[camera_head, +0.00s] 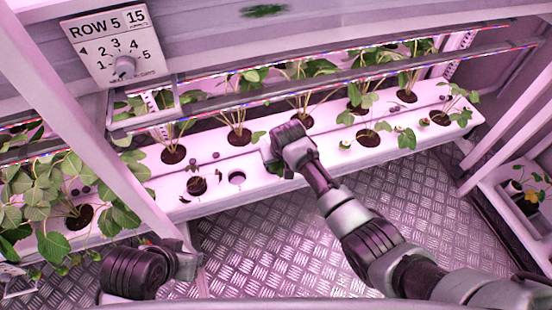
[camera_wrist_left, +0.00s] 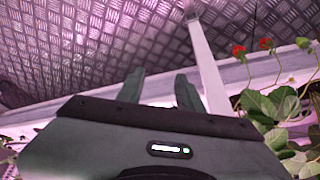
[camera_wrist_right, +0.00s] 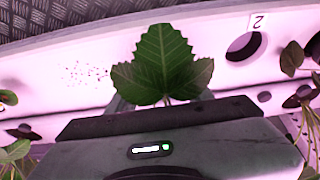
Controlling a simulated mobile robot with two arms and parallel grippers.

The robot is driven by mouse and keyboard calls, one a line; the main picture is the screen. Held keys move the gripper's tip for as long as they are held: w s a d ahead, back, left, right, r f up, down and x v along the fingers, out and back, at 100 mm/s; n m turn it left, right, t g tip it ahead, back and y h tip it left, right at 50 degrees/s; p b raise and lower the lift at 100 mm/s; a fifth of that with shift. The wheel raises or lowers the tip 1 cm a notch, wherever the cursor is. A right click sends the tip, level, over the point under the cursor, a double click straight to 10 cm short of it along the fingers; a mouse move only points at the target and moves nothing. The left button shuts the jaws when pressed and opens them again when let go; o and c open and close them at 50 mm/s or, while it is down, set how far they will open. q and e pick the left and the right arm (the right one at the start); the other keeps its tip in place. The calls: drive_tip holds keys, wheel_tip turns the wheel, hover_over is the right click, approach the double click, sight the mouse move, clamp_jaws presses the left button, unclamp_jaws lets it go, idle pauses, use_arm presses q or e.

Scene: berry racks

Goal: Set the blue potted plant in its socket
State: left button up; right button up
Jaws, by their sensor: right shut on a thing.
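My right gripper (camera_head: 281,160) is over the front edge of the pink-white rack shelf (camera_head: 150,192). It is shut on a plant; a green three-lobed leaf (camera_wrist_right: 163,66) rises between the fingers in the right wrist view. The plant's pot and its colour are hidden by the gripper. An empty round socket (camera_head: 237,178) lies left of the gripper in the head view. In the right wrist view a socket (camera_wrist_right: 243,46) beside a "2" label is up and right of the leaf. My left gripper (camera_wrist_left: 159,90) is open and empty, above the floor near the rack.
Several leafy plants (camera_head: 239,135) stand in sockets along the shelf. A dark plug (camera_head: 197,186) sits left of the empty socket. Light bars cross above the plants. A post (camera_head: 85,110) stands at the left. Another rack with a plant (camera_head: 530,187) is at right. Metal floor (camera_head: 270,250) is open in front.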

use_arm(q)
drive_tip(key=shift+w+d, duration=0.1)
drive_tip(key=shift+w, duration=0.25)
use_arm(e)
drive_tip(key=shift+f, duration=0.15)
use_arm(q)
drive_tip(key=shift+w+d+r+t, duration=0.1)
drive_tip(key=shift+w+t, duration=0.15)
drive_tip(key=shift+t, duration=0.05)
use_arm(e)
drive_tip(key=shift+f, duration=0.1)
drive_tip(key=o, duration=1.5)
use_arm(q)
drive_tip(key=shift+w, duration=0.1)
use_arm(e)
drive_tip(key=shift+p+v, duration=0.7)
drive_tip(key=shift+v, duration=0.55)
use_arm(q)
drive_tip(key=shift+s+a+f+g+p, duration=0.15)
drive_tip(key=shift+s+f+g+p, duration=0.2)
drive_tip(key=shift+f+p, duration=0.35)
drive_tip(key=shift+s+a+f+g+p, duration=0.1)
drive_tip(key=shift+s+f+g+p, duration=0.25)
drive_tip(key=shift+f, duration=0.5)
use_arm(e)
drive_tip(key=shift+v, duration=2.65)
